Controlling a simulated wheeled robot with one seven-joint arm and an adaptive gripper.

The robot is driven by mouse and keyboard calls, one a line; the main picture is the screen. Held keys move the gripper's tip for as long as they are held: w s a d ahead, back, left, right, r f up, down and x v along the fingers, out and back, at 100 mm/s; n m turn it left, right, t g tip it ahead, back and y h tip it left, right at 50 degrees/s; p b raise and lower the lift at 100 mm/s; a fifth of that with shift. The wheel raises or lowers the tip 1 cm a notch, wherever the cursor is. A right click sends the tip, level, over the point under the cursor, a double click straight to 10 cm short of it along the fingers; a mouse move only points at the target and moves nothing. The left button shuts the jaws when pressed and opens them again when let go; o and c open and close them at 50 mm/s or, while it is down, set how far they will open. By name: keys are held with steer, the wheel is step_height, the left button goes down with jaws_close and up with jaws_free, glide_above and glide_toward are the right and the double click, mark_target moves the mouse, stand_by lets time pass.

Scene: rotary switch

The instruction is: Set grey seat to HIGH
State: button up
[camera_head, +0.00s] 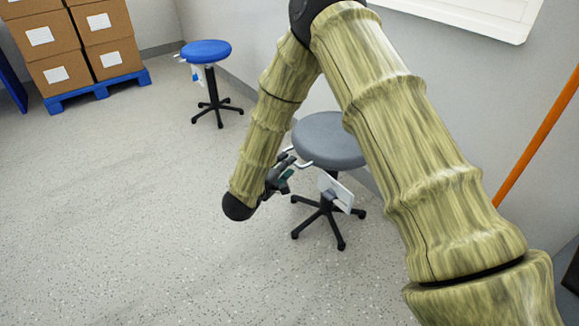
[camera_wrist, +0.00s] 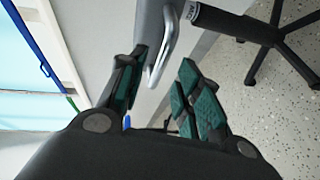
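The grey seat (camera_head: 328,140) is a round stool top on a black column (camera_wrist: 235,23) with a wheeled star base. A bent metal lever (camera_wrist: 167,50) comes out from under the seat. My gripper (camera_head: 284,166) is at the left edge of the seat, close to the lever. In the wrist view its two dark green finger pads (camera_wrist: 165,60) stand apart, with the lever's end between them. I see a gap to the right pad; whether the left pad touches the lever I cannot tell. A white tag (camera_head: 337,192) hangs below the seat; its text is unreadable.
A blue stool (camera_head: 206,52) stands further back by the wall. Cardboard boxes (camera_head: 58,73) sit on a blue pallet (camera_head: 98,90) at the back left. An orange pole (camera_head: 538,137) leans at the right. The floor at the left and front is clear.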

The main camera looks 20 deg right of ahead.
steer(key=shift+b+x, duration=0.4)
steer(key=shift+x, duration=1.1)
jaws_close()
